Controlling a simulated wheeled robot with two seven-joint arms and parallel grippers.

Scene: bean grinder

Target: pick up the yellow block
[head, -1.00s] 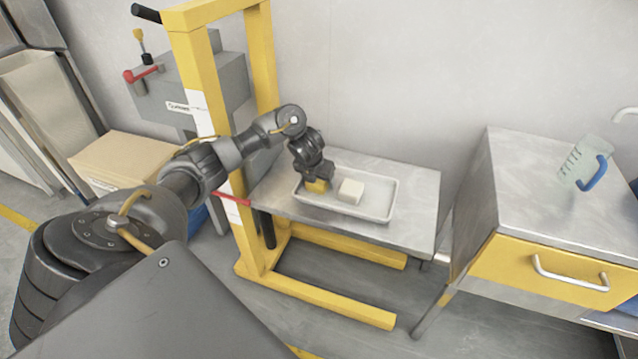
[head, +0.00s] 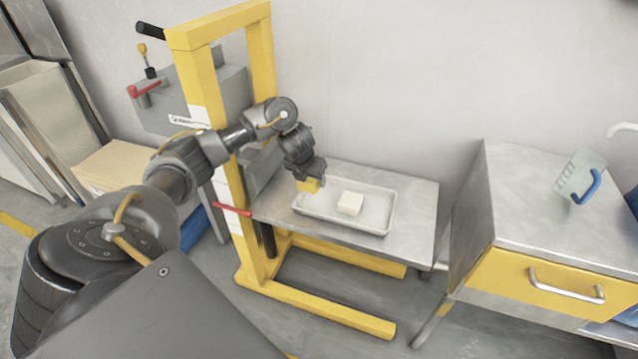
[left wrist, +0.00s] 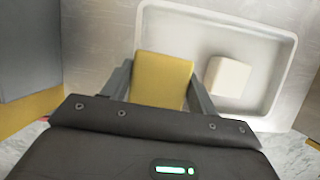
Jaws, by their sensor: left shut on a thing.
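The yellow block (head: 309,186) is between the fingers of my left gripper (head: 308,181) in the head view. The block hangs over the left part of the tray and appears raised above it. In the left wrist view the yellow block (left wrist: 161,80) sits between the two dark fingers of my left gripper (left wrist: 160,92), which are shut on its sides. The grey tray (head: 375,226) lies on a metal table. A white block (head: 350,203) stands in the tray, right of the gripper; it also shows in the left wrist view (left wrist: 228,77). My right gripper is not in view.
The metal table (head: 415,205) has bare room right of the tray. A yellow frame (head: 243,215) with a red lever (head: 232,210) stands close left. A cabinet with a yellow drawer (head: 535,285) and a clear jug (head: 577,172) stands right.

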